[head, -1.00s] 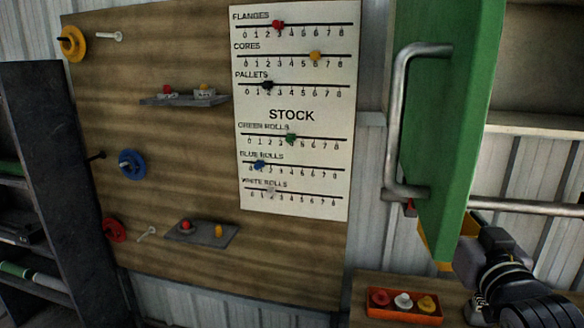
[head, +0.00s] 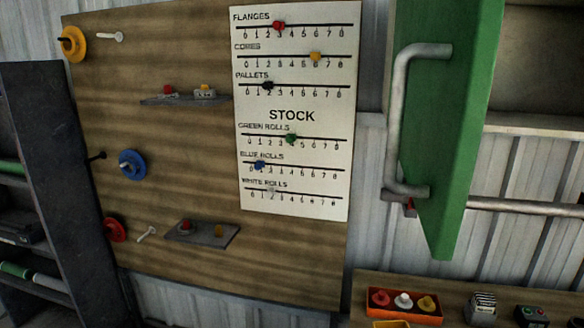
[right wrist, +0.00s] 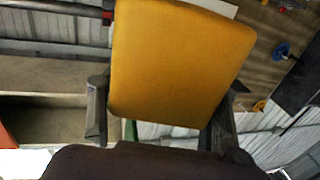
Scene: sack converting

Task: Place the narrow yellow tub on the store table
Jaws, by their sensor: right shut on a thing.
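The narrow yellow tub (right wrist: 182,62) fills the upper middle of the right wrist view, with a broad flat yellow face toward the camera. My right gripper (right wrist: 160,114) is shut on it, one finger at each side. In the head view only a thin yellow edge (head: 390,324) shows at the bottom border; it may be the tub, but too little shows to be sure. A wooden table (head: 365,283) stands at the lower right of the head view; I cannot tell whether it is the store table. My left gripper is not in view.
On the table are an orange tray (head: 405,315) with red, white and yellow pieces, a stack of cards (head: 482,306) and a button box (head: 532,315). A green panel (head: 455,130) with a metal handle (head: 398,120) hangs above. The stock chart (head: 292,115) is on a wooden board.

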